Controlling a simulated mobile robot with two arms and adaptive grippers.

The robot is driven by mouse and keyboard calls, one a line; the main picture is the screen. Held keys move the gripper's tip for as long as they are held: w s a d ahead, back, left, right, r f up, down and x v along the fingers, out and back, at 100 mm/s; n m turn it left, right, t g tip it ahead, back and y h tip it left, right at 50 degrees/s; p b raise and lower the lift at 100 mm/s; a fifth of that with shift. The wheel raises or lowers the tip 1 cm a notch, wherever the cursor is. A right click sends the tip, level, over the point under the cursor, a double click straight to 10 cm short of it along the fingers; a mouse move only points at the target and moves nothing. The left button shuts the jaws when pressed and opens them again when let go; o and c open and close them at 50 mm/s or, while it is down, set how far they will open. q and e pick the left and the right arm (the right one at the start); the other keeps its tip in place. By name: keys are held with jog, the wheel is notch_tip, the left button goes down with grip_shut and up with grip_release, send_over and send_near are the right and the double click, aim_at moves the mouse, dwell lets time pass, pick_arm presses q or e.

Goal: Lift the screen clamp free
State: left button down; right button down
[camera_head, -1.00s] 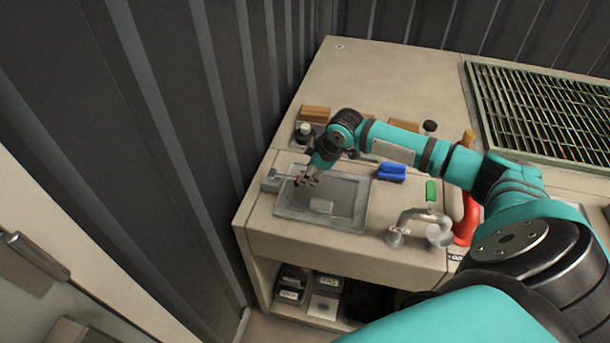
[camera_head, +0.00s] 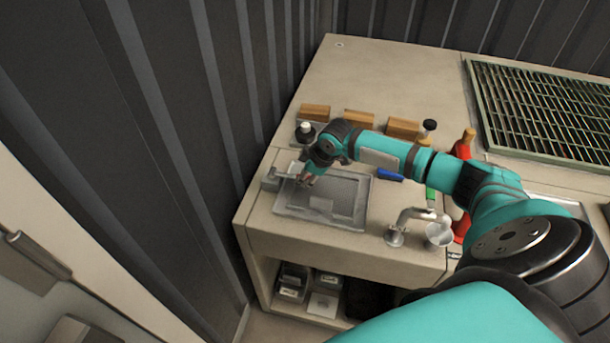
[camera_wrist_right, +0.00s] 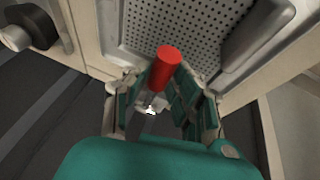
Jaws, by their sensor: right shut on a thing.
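The screen clamp shows as a red handle (camera_wrist_right: 166,66) on a metal rod in the right wrist view. In the head view its pale metal bracket (camera_head: 274,178) sits at the left edge of the screen tray (camera_head: 293,215). My right gripper (camera_head: 306,181) is down at that edge, shut on the clamp. In the wrist view its green-padded fingers (camera_wrist_right: 158,100) stand on both sides of the handle and rod. The perforated screen plate (camera_wrist_right: 195,28) lies just beyond. The exact contact at the rod's lower end is hard to make out. My left gripper is not in view.
Wooden blocks (camera_head: 359,117) and a dark knob with a white top (camera_head: 305,130) stand behind the tray. A blue object (camera_head: 390,174), a metal coupling (camera_head: 425,216) and a red extinguisher-like bottle (camera_head: 463,226) are to its right. A ribbed dark wall (camera_head: 180,130) stands close on the left.

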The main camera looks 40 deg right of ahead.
aim_at(295, 176)
jog(key=shift+r, duration=0.1)
dwell(0.3)
jog(key=shift+w+a+r+g+p, duration=0.1)
jog(key=shift+r+g+p, duration=0.3)
jog(key=shift+p, duration=0.45)
jog(key=p, duration=0.1)
jog(key=r+g+h+p, duration=0.1)
jog(key=r+h+p, duration=0.1)
jog(key=p, duration=0.1)
jog(key=shift+w+a+r+g, duration=0.15)
jog(key=shift+w+a+g, duration=0.15)
jog(key=shift+w+a, duration=0.05)
jog(key=shift+w+a+r+g+h+p, duration=0.1)
jog(key=shift+w+r+g+h+p, duration=0.05)
jog(key=shift+r+g+h+p, duration=0.15)
jog(key=shift+w+a+r+g+h+p, duration=0.25)
jog(key=shift+g+h+p, duration=0.15)
jog(key=shift+g, duration=0.1)
jog(key=shift+w+a+r+n+g+h, duration=0.2)
jog(key=shift+w+r+n+g+h, duration=0.1)
jog(key=shift+r+g+h, duration=0.3)
jog(key=shift+f, duration=0.1)
